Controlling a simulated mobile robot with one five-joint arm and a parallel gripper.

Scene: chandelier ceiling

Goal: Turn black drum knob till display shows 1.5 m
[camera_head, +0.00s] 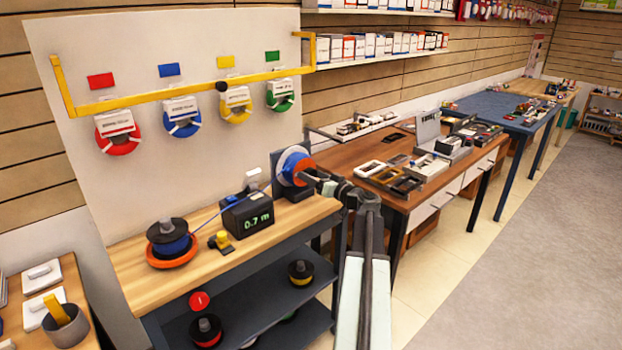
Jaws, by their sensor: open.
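The wire-length meter (247,214) is a black box on the wooden bench, and its green display reads 0.7 m. The winding drum (293,163) stands right of it on a black mount, with a white rim, blue wire and an orange-red face. Its black knob is small and hard to tell apart from the dark tip of my gripper. My gripper (316,181) is at the lower right of the drum face, close to it. It is open; whether the fingers are around the knob or beside it cannot be seen.
A blue wire spool (170,240) sits on an orange base at the left of the bench (136,284), its wire running to the meter. A small yellow tool (220,241) lies between. A brown desk (420,187) stands close behind my arm; floor at right is clear.

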